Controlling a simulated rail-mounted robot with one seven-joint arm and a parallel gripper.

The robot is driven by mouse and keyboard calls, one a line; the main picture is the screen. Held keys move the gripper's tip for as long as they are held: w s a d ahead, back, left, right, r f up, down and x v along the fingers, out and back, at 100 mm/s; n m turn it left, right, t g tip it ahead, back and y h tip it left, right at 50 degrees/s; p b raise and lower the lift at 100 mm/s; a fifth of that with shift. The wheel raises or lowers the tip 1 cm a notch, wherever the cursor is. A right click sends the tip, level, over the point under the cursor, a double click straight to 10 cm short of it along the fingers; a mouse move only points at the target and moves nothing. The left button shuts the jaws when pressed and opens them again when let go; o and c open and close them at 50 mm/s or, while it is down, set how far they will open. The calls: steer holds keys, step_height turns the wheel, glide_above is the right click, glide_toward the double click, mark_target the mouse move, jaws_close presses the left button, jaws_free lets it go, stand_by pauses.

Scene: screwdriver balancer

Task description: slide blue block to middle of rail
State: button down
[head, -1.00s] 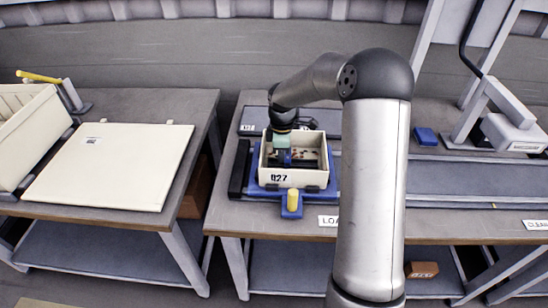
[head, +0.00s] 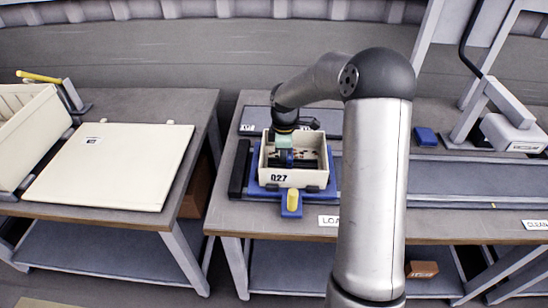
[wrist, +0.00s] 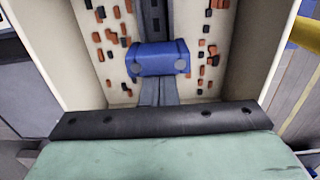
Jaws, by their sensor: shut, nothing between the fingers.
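The blue block (wrist: 158,60) sits across a grey rail (wrist: 154,18) that runs along the middle of the cream box's floor. In the wrist view the block is ahead of the black edge and green pad of my gripper. In the head view my gripper (head: 286,160) reaches down into the cream box (head: 291,179), marked 027. It is shut and holds nothing. Its fingertips are hard to make out, and I cannot tell whether they touch the block. The far end of the rail is cut off in the wrist view.
Several orange and black pieces (wrist: 112,35) lie on both sides of the rail. The box stands in a blue holder (head: 258,188) with a yellow knob (head: 293,199) in front. Its walls closely surround my gripper. A blue object (head: 425,137) lies further right.

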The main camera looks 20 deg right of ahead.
steer(key=shift+s+d, duration=0.15)
steer(key=shift+d, duration=0.4)
stand_by(1.7)
steer(key=shift+a+p, duration=0.3)
steer(key=shift+a, duration=0.1)
stand_by(0.6)
steer(key=shift+r, duration=0.1)
steer(key=shift+r+p, duration=0.75)
steer(key=shift+r, duration=0.2)
steer(key=r+p, duration=0.2)
steer(key=r, duration=0.1)
steer(key=r+p, duration=0.1)
steer(key=r, duration=0.1)
steer(key=shift+w+a, duration=0.25)
steer(key=shift+a, duration=0.15)
